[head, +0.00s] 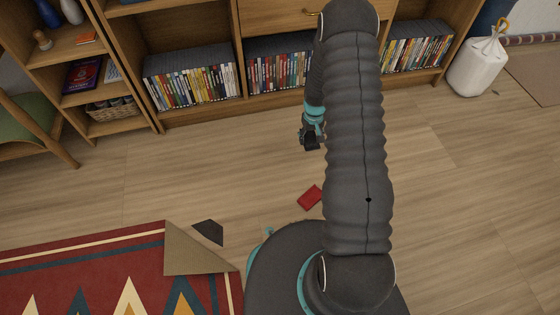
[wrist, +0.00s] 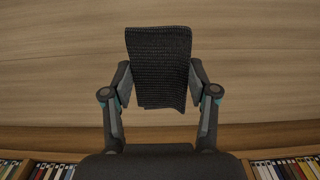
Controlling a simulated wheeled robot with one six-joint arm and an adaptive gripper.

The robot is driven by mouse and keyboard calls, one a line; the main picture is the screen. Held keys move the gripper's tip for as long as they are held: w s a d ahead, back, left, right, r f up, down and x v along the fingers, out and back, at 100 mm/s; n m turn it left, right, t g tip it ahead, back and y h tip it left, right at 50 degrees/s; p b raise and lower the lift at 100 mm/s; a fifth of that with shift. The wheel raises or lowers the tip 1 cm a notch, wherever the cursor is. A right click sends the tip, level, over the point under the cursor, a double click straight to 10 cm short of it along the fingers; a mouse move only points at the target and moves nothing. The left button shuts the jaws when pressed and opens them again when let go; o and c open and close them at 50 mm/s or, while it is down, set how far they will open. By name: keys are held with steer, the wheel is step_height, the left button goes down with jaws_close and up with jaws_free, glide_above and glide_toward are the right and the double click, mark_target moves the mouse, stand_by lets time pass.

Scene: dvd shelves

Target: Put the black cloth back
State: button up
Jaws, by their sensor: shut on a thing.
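The black cloth (wrist: 160,60) shows in the wrist view as a dark, ribbed, roughly rectangular piece between the two fingers. My gripper (wrist: 160,92) is shut on it from both sides, and the cloth's far end extends beyond the fingertips. In the head view my gripper (head: 312,138) hangs over the wooden floor in front of the middle bookshelf, partly hidden by my arm. The cloth is too small and dark there to tell clearly from the fingers.
A low shelf unit with rows of DVDs (head: 192,86) runs along the back. A red flat item (head: 310,197) and a dark flat piece (head: 208,231) lie on the floor. A patterned rug (head: 90,265) has a folded corner. A white bag (head: 478,66) stands at right.

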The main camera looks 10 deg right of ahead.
steer(key=b, duration=0.1)
glide_above(281, 164)
step_height(281, 164, down, 7)
steer(key=shift+w+f+b, duration=0.1)
steer(key=shift+f+b, duration=0.4)
steer(key=shift+f, duration=1.5)
steer(key=shift+f, duration=0.2)
steer(key=o, duration=1)
steer(key=shift+r, duration=0.1)
